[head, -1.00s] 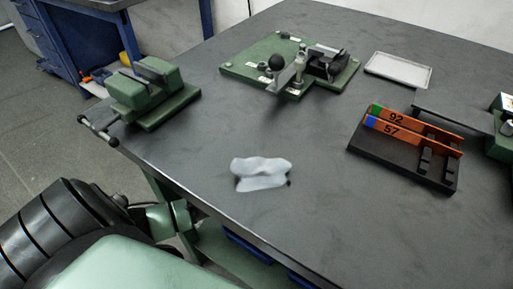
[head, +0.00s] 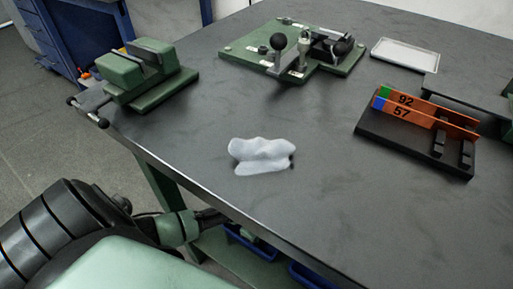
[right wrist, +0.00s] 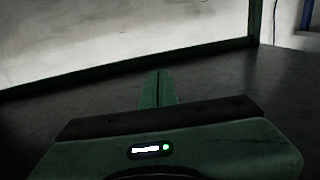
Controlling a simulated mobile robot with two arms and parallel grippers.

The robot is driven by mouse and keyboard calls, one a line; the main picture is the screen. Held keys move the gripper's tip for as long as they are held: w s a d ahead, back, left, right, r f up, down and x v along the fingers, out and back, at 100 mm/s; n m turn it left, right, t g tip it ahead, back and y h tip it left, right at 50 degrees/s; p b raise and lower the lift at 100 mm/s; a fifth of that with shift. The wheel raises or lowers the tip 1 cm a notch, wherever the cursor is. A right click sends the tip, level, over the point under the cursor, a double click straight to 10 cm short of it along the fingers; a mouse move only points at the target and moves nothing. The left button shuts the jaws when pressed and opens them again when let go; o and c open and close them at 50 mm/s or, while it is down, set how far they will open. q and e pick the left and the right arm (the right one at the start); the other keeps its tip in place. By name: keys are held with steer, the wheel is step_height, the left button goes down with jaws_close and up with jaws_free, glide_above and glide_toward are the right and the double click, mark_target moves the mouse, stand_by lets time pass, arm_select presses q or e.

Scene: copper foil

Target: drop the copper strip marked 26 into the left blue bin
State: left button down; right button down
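I see no strip marked 26 in either view. Two copper strips marked 92 (head: 406,99) and 57 (head: 402,113) stand in a black rack (head: 400,139) at the right. The left blue bin (head: 250,243) shows partly under the table's front edge, and another blue bin (head: 308,276) is to its right. My left gripper (head: 212,217) is at the table's front edge, left of the left bin; it is small and dark, and its fingers are not clear. My right gripper (right wrist: 158,88) shows in the right wrist view with its green fingers together and nothing visible between them.
A crumpled pale cloth (head: 262,156) lies near the table's front edge. A green vise (head: 145,75) stands at the left corner, a green fixture (head: 290,50) at the back, and a pale tray (head: 405,54) behind the rack. The middle of the table (head: 320,120) is clear.

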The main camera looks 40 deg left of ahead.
arm_select(q)
steer(key=shift+f, duration=0.35)
arm_select(e)
steer(key=shift+a+r+t+y, duration=0.15)
steer(key=shift+r+t+y, duration=0.2)
steer(key=shift+r, duration=0.55)
arm_select(q)
steer(key=shift+f, duration=0.1)
steer(key=c, duration=1.7)
jaws_free()
arm_select(e)
steer(key=shift+r, duration=0.15)
